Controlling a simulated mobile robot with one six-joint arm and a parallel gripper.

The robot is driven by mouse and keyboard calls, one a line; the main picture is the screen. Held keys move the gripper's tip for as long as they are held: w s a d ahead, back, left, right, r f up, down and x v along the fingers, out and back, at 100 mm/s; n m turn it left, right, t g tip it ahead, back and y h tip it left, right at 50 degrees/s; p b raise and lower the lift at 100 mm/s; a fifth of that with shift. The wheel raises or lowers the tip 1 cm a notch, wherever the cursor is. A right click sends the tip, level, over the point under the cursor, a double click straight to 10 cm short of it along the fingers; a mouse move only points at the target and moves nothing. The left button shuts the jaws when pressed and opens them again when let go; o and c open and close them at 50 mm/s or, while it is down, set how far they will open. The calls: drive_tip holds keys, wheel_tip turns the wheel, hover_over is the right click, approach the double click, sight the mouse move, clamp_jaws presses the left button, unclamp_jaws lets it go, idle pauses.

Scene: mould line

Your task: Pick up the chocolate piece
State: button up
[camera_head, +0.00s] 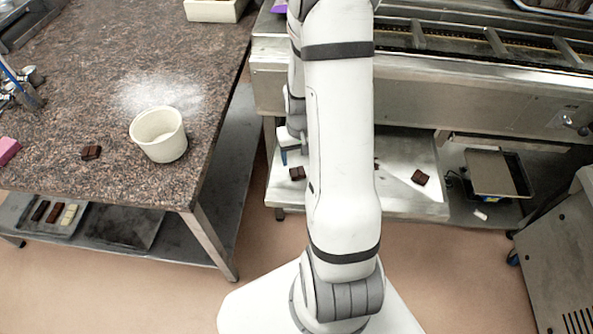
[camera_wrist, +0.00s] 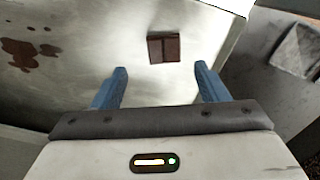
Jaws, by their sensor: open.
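A dark brown chocolate piece (camera_wrist: 163,48), scored into small blocks, lies flat on a pale metal surface in the wrist view. My gripper (camera_wrist: 160,70) is open and empty, with its two blue fingers apart. The piece shows beyond the fingertips, roughly centred between them and not touched. In the head view, a chocolate piece (camera_head: 297,173) lies on the low shelf (camera_head: 395,190), just left of my arm and close to a blue fingertip. Most of my gripper is hidden there behind my arm.
Another brown piece (camera_head: 420,177) lies on the shelf right of my arm. The granite table (camera_head: 60,110) at left holds a white tub (camera_head: 159,134) and a brown piece (camera_head: 91,152). Dark stains (camera_wrist: 25,50) mark the surface in the wrist view. The conveyor machine (camera_head: 480,95) overhangs the shelf.

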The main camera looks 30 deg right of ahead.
sight(297, 171)
drive_tip(key=shift+w+a+f+p, duration=0.1)
drive_tip(key=shift+a+f+p, duration=0.1)
drive_tip(key=shift+f, duration=1.15)
drive_tip(key=shift+a+f+p, duration=0.1)
drive_tip(key=shift+f+p, duration=0.1)
drive_tip(key=shift+f, duration=1.1)
drive_tip(key=c, duration=1.1)
